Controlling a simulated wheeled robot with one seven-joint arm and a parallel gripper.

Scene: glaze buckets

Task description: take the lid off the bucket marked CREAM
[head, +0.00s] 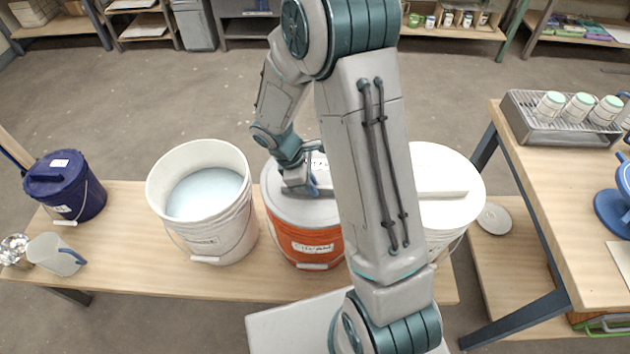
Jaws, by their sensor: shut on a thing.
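An orange bucket (316,244) stands on the low bench. Its white front label (312,248) looks like it reads CREAM, but the letters are blurred. A pale grey lid (290,209) covers its top, partly hidden by my arm. My gripper (312,186) is at the top of this lid and is shut on the lid's handle. I cannot tell whether the lid rests fully on the rim or is slightly raised.
Left of it stands an open white bucket (233,238) of pale liquid. A lidded white bucket (467,190) is to the right, partly behind my arm. A navy bucket (88,200) and a jug (52,262) are at the bench's left end. A table (530,180) stands at right.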

